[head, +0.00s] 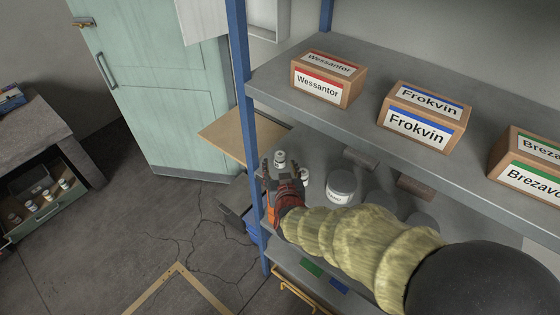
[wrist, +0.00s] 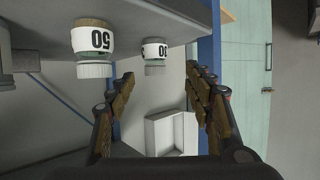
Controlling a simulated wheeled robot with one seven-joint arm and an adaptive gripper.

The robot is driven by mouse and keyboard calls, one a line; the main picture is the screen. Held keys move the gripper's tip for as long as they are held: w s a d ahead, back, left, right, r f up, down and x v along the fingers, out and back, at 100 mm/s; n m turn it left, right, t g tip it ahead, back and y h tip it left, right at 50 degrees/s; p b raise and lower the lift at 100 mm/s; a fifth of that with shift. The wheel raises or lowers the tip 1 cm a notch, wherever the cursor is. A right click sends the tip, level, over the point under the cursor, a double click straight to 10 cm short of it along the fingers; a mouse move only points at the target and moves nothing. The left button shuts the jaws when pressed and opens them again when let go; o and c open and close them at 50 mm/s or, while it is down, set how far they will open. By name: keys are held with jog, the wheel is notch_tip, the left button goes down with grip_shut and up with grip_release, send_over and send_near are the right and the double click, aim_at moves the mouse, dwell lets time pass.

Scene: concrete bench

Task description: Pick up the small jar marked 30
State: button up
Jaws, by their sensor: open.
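In the wrist view, which is upside down, a small jar with a white lid (wrist: 155,55) stands ahead, roughly in line with the gap between the fingers. Its label ends in 0; the first digit is hard to read.
A larger jar (head: 341,187) and dark blocks (head: 415,188) stand farther right on the same shelf. The upper shelf (head: 375,95) holds labelled boxes (head: 425,115) and overhangs this space. A blue upright post (head: 246,115) stands close left of my gripper.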

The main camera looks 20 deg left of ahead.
aim_at(280, 160)
jog(key=shift+d+x, duration=0.15)
jog(key=shift+x, duration=1.3)
jog(key=shift+d+x, duration=0.2)
jog(key=shift+x, duration=1.2)
jog(key=shift+w, duration=0.15)
jog(key=shift+c, duration=0.8)
jog(key=c, duration=1.1)
